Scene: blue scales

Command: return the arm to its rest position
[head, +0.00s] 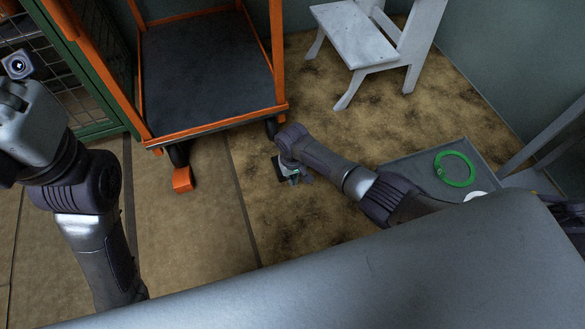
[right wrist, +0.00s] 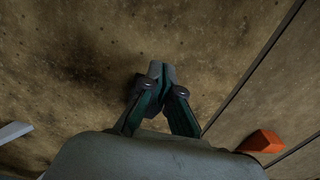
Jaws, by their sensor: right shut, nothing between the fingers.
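My right arm reaches out over the floor in the head view, with its right gripper (head: 292,177) small and partly hidden by the wrist. In the right wrist view the right gripper (right wrist: 158,78) has its two fingers together and holds nothing. Only bare brown floor (right wrist: 75,60) shows beyond its tips. My left arm stands bent at the left edge of the head view. The end of the left arm (head: 30,120) is cut by the edge, and its fingers cannot be made out.
A white step stool (head: 352,30) is at the back right. A grey tray (head: 408,165) with a green ring (head: 455,181) lies to the right. Floor between is clear.

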